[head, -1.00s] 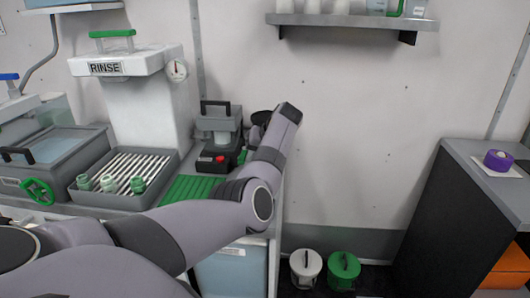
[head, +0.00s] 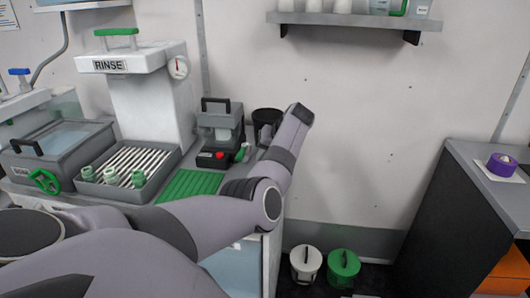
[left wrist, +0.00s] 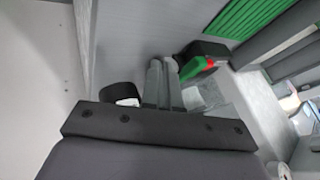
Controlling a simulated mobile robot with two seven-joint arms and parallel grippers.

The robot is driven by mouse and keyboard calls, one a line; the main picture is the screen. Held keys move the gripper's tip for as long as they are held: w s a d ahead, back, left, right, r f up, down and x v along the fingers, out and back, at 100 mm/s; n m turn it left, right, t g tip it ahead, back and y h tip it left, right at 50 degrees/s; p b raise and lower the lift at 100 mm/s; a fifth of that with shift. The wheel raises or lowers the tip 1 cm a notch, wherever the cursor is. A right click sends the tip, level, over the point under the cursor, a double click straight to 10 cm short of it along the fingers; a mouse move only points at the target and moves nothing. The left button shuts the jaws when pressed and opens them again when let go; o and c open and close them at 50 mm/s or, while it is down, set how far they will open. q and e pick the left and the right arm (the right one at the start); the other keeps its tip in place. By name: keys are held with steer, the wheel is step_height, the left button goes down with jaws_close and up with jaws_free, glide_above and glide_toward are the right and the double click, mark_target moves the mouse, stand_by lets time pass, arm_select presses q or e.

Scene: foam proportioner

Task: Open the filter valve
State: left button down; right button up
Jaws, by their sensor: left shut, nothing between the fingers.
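A small dark machine (head: 218,150) with a red button stands on the counter. A green lever (head: 241,152) sticks out at its right side; I take this as the filter valve, but no label shows. In the left wrist view the green lever (left wrist: 197,68) lies just right of my fingertips, with red beside it. My left gripper (left wrist: 163,65) is shut and empty, its two fingers side by side, apparently apart from the lever. In the head view my forearm hides most of that gripper. My right gripper is in neither current view.
A black cup (head: 267,122) stands behind the machine, close to my wrist. A green ribbed mat (head: 190,186) lies in front. Left are a rack tray (head: 125,178), a RINSE tower (head: 150,95) and a basin with a green handwheel (head: 44,181).

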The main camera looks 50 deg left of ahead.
arm_select(q)
steer(key=v, duration=1)
steer(key=shift+s+b, duration=0.35)
steer(key=shift+d, duration=0.1)
